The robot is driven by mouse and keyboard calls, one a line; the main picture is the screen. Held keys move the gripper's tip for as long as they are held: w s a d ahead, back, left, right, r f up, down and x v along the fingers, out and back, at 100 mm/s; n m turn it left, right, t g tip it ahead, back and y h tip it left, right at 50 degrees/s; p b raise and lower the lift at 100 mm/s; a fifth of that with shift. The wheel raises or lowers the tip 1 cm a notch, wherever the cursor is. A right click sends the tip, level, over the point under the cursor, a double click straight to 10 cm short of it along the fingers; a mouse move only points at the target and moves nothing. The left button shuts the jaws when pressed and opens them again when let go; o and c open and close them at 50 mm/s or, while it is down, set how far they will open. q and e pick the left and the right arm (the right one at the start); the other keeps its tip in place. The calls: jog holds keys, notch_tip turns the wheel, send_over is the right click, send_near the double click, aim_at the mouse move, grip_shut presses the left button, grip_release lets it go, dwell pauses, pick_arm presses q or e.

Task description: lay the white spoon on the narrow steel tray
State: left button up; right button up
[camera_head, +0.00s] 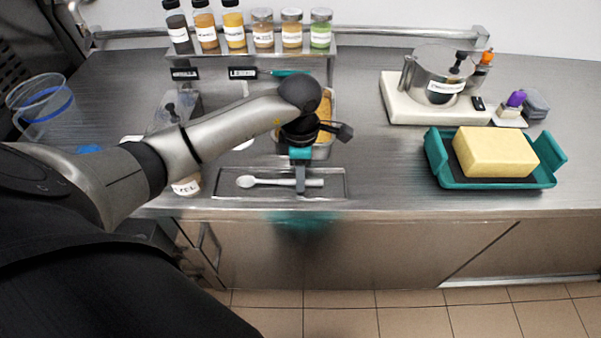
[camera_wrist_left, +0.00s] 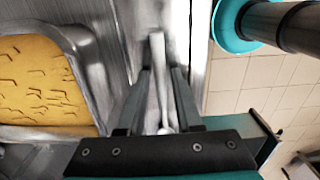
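The white spoon (camera_head: 246,182) lies level along the narrow steel tray (camera_head: 228,194) near the counter's front edge, its bowl to the left. My left gripper (camera_head: 300,186) points down over the tray, across the spoon's handle. In the left wrist view the spoon's pale handle (camera_wrist_left: 157,50) runs between the two fingers (camera_wrist_left: 160,75). The fingers look a little apart from the handle on both sides, so the gripper appears open around it. One finger hides part of the handle in the head view.
A steel pan of yellow-orange contents (camera_wrist_left: 45,80) stands just behind the tray. A teal tray (camera_head: 440,179) with a yellow block (camera_head: 495,152) stands to the right, a scale (camera_head: 400,105) behind it. Bottles (camera_head: 205,25) line the back shelf. Counter between the pan and teal tray is clear.

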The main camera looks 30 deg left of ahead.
pick_arm(q)
jog(key=shift+o, duration=0.8)
jog(key=shift+r, duration=0.15)
notch_tip(320, 180, up, 12)
jog(key=shift+p, duration=0.45)
